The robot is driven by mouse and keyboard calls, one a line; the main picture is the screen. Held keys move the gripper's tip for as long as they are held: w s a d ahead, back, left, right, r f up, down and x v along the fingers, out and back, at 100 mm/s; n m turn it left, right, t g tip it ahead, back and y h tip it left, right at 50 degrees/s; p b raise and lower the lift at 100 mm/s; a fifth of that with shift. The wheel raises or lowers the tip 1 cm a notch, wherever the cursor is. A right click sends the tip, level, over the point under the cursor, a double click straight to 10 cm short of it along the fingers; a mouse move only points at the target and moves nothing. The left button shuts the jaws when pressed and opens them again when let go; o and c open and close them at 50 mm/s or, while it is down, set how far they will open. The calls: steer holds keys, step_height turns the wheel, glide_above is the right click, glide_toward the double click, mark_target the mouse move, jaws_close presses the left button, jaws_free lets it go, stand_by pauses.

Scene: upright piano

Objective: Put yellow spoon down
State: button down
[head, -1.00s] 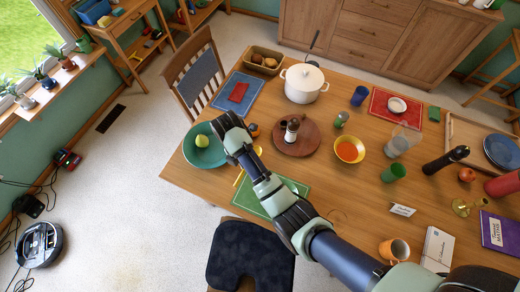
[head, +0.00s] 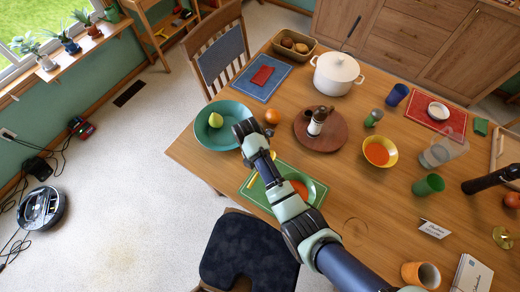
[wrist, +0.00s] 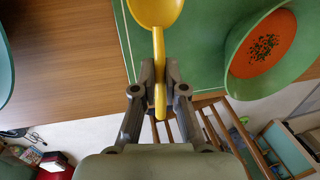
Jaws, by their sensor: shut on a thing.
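The yellow spoon (wrist: 157,12) is in my gripper (wrist: 160,78) in the wrist view. The two fingers close on its handle from both sides, with the spoon's bowl pointing up in the picture. Below and beyond it is the green placemat (wrist: 200,45); I cannot tell whether the spoon touches it. My arm hides most of the spoon there.
A green bowl of orange soup (head: 298,187) sits on the placemat right of my arm. A green pear (head: 215,120) lies in the teal bowl. An orange (head: 272,116) and a wooden board (head: 332,138) with shakers are nearby. A dark-cushioned chair (head: 248,255) stands at the front edge.

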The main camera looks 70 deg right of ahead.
steer(key=shift+f+b, duration=0.55)
steer(key=shift+f, duration=1.55)
steer(key=shift+f, duration=0.2)
steer(key=c, duration=1.2)
jaws_free()
steer(key=shift+r, duration=0.1)
steer(key=r+p, duration=0.1)
steer(key=r, duration=0.3)
steer(key=w+r+p, duration=0.1)
steer(key=r, duration=0.3)
steer(key=w+r+p, duration=0.1)
steer(key=r, duration=0.3)
steer(key=shift+d+p, duration=0.35)
steer(key=shift+p, duration=0.05)
